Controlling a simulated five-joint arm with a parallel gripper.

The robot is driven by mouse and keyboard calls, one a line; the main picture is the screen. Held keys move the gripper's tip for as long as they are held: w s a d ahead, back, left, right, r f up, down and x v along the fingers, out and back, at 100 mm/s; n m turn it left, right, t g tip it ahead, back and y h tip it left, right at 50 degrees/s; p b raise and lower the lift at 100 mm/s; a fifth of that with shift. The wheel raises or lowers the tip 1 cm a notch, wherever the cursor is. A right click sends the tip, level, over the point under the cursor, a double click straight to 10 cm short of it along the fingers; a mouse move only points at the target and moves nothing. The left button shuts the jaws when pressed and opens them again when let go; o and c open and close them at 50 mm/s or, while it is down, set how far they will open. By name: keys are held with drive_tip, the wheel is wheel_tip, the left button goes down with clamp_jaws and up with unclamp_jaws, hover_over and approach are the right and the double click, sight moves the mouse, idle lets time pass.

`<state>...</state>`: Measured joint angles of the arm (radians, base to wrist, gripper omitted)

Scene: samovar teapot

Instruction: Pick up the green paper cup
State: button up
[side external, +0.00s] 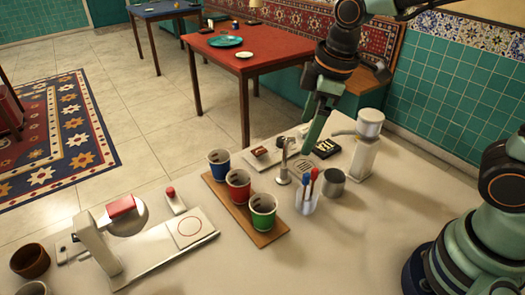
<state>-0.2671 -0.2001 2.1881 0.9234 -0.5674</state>
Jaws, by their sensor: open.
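The green paper cup (262,214) has a white rim and a dark inside. It stands upright at the near end of a wooden board (222,197). A red paper cup (237,186) and a blue paper cup (218,163) stand in line behind it on the same board. My gripper (311,143) points down from the upper right, above the back of the counter. It is open and apart from the green cup, up and to its right. No cup is between its fingers.
A clear holder with pens (307,198) stands just right of the green cup. A metal cup (333,182), a tap (283,165) and a white dispenser (365,145) are close by. A white machine (120,240) is at the left. The front counter (290,272) is clear.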

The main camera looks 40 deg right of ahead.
sight(263, 215)
drive_tip(key=w+a+f+n+g, duration=0.1)
drive_tip(key=a+f+n+g, duration=0.2)
drive_tip(key=a+f+n, duration=0.6)
drive_tip(key=shift+m+h, duration=0.3)
drive_tip(key=f, duration=1.1)
drive_tip(key=shift+a, duration=0.4)
drive_tip(key=c, duration=0.9)
